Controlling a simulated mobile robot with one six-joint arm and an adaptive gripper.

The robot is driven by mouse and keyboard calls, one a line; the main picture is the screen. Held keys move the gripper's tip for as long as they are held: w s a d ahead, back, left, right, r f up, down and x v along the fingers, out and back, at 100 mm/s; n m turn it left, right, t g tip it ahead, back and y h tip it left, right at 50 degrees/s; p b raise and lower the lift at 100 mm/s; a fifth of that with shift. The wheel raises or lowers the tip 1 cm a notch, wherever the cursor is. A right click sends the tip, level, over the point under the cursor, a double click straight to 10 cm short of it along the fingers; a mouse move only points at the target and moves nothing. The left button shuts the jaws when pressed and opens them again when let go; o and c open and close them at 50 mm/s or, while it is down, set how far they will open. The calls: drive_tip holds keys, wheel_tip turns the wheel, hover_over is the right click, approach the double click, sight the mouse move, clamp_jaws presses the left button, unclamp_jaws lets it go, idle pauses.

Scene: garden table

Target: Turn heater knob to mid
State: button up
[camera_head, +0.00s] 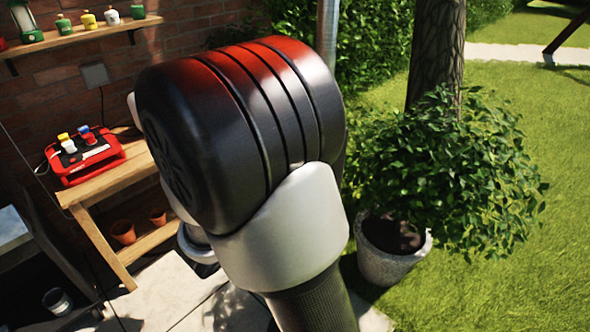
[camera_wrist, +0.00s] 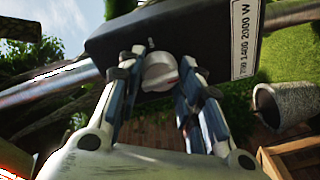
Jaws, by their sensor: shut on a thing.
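The heater's dark control box (camera_wrist: 195,32) fills the top of the wrist view. A white label strip (camera_wrist: 244,38) with wattage figures, among them 1400 and 2000 W, runs along its right side. The pale round heater knob (camera_wrist: 159,72) sits on the box's face. My gripper (camera_wrist: 163,66) has a finger on either side of the knob and is shut on it. I cannot tell which mark the knob points to. In the head view my own arm fills the middle and hides my gripper, the control box and the knob.
A wooden bench (camera_head: 110,182) with a red charging station (camera_head: 85,158) stands at the left by the brick wall. A shelf (camera_head: 75,38) with small bottles hangs above. A potted bush (camera_head: 440,170) stands at the right, with open lawn beyond.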

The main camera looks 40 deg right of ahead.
idle(0.3)
drive_tip(key=o, duration=1.1)
drive_tip(key=shift+c, duration=0.2)
drive_tip(key=s+a, duration=0.2)
drive_tip(key=a, duration=0.9)
drive_tip(key=shift+s+a, duration=0.15)
drive_tip(key=shift+a, duration=0.25)
